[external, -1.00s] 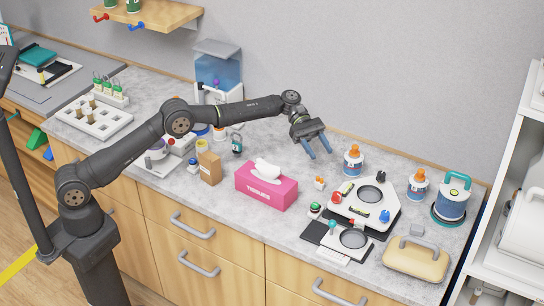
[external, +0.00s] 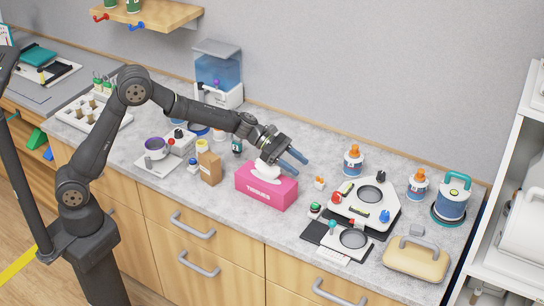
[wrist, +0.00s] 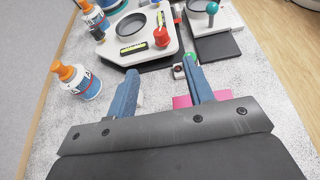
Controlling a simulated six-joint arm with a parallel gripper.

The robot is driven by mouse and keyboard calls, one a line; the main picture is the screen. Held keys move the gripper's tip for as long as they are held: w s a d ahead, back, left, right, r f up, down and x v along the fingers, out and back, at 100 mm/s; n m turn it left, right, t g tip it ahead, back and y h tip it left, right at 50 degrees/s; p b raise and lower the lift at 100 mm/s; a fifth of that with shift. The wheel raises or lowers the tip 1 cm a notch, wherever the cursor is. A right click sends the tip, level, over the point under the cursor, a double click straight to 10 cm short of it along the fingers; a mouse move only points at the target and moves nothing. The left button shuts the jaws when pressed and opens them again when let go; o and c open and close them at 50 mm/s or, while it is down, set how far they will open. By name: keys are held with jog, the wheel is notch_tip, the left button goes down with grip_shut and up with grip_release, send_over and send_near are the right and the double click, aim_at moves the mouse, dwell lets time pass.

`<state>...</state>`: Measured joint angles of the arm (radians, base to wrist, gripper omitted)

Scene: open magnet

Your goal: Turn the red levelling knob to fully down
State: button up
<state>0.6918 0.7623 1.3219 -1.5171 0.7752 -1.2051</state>
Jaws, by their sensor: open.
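The red levelling knob (external: 337,198) sits at the left front corner of a white levelling plate (external: 350,214) on the right part of the counter. In the wrist view the red knob (wrist: 161,37) stands ahead of the fingers, beside a yellow-green level strip (wrist: 132,47). A blue knob (external: 384,215) is at the plate's right side. My gripper (external: 299,160) is open and empty above the pink tissue box, left of the plate and apart from it. In the wrist view my gripper (wrist: 164,82) shows two blue fingers spread apart.
The tissue box (external: 267,187) stands below my gripper. Orange-capped bottles (external: 354,160) stand behind the plate. A green button (external: 315,209) and a dark stand with a teal-topped lever (external: 332,225) are in front. A beige case (external: 415,258) lies at right.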

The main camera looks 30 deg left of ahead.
aim_at(336, 193)
jog(key=x, duration=1.6)
jog(key=shift+d, duration=0.25)
jog(key=c, duration=1)
jog(key=shift+w, duration=0.1)
jog(key=shift+f+m+g, duration=0.1)
jog(key=shift+m+g, duration=1.3)
jog(key=shift+g, duration=0.2)
jog(key=shift+m+g+y, duration=0.6)
jog(key=shift+m+g, duration=0.7)
jog(key=shift+g, duration=0.2)
jog(key=shift+m+g, duration=0.3)
jog(key=shift+g, duration=0.1)
